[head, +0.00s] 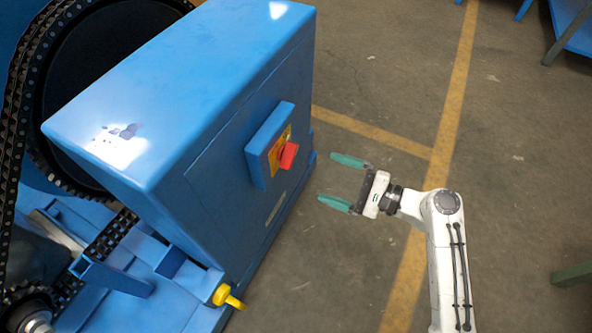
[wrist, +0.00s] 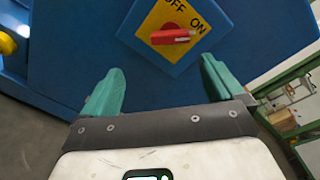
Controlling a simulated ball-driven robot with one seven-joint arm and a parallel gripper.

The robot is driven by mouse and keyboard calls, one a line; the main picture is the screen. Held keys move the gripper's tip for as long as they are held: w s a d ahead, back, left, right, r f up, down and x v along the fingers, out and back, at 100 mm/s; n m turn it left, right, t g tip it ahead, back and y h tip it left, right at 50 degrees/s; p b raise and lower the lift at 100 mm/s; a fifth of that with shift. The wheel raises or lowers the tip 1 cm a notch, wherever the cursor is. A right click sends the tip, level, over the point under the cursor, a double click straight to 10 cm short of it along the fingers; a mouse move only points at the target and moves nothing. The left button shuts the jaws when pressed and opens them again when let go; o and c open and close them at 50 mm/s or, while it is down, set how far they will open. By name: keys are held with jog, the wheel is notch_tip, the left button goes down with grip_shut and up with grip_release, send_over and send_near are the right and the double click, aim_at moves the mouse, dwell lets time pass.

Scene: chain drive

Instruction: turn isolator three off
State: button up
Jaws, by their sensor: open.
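The isolator's red knob (head: 288,155) sits on a yellow plate (head: 276,158) on the side of a blue cabinet (head: 215,160). In the wrist view the red knob (wrist: 170,36) lies roughly level across the picture, its right end near the word ON. OFF shows at the top edge, partly cut off. No isolator number is readable. My gripper (head: 327,178) is open and empty, to the right of the knob and apart from it. In the wrist view its green fingers (wrist: 161,68) are spread below the knob, with nothing between them.
A yellow part (head: 227,296) sticks out low at the cabinet's front corner. A chain and a large dark wheel (head: 100,60) are at the left. A green shelf (wrist: 290,100) stands at the right in the wrist view.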

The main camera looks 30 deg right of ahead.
aim_at(289, 156)
jog(key=w+a+m+t+b, duration=0.1)
jog(key=w+a+b, duration=0.1)
jog(key=w+a, duration=0.3)
jog(key=w, duration=0.4)
jog(key=shift+w+a+r, duration=0.15)
jog(key=shift+a, duration=0.1)
jog(key=c, duration=1)
